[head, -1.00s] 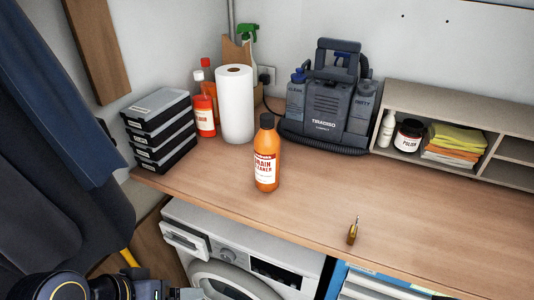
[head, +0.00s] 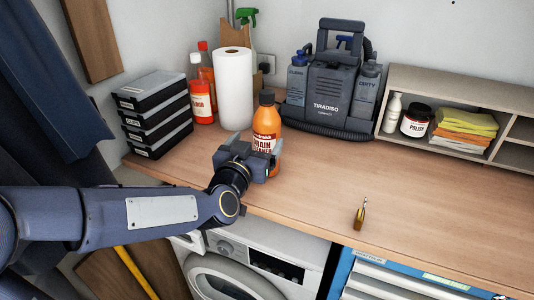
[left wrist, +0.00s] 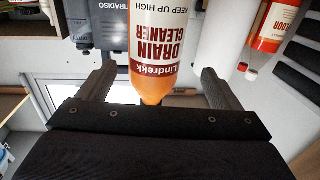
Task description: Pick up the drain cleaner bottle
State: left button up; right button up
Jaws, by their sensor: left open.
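The orange drain cleaner bottle (head: 266,122) stands upright on the wooden counter (head: 330,190), its lower part partly hidden behind my left gripper. My left gripper (head: 256,152) is open in front of the bottle. In the left wrist view the bottle (left wrist: 165,45) appears upside down, between the two spread fingers of the left gripper (left wrist: 160,85). I cannot tell whether either finger touches it. My right gripper is not in view.
A paper towel roll (head: 233,90), red bottles (head: 202,100) and stacked black cases (head: 157,113) stand behind and left. A grey cleaning machine (head: 328,95) stands behind. A shelf (head: 440,85) is at right.

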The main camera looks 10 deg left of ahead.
pick_arm(q)
jog(key=shift+w+d, duration=0.15)
jog(key=shift+w, duration=0.2)
jog(key=p+x, duration=0.2)
jog(key=x, duration=0.4)
jog(key=shift+w+d+p, duration=0.15)
jog(key=shift+d+p, duration=0.1)
jog(key=shift+p, duration=0.1)
jog(key=shift+w+d, duration=0.1)
jog(key=shift+w, duration=0.35)
jog(key=c, duration=1.4)
jog(key=shift+r, duration=0.1)
jog(key=shift+c, duration=0.6)
jog(key=shift+r, duration=0.1)
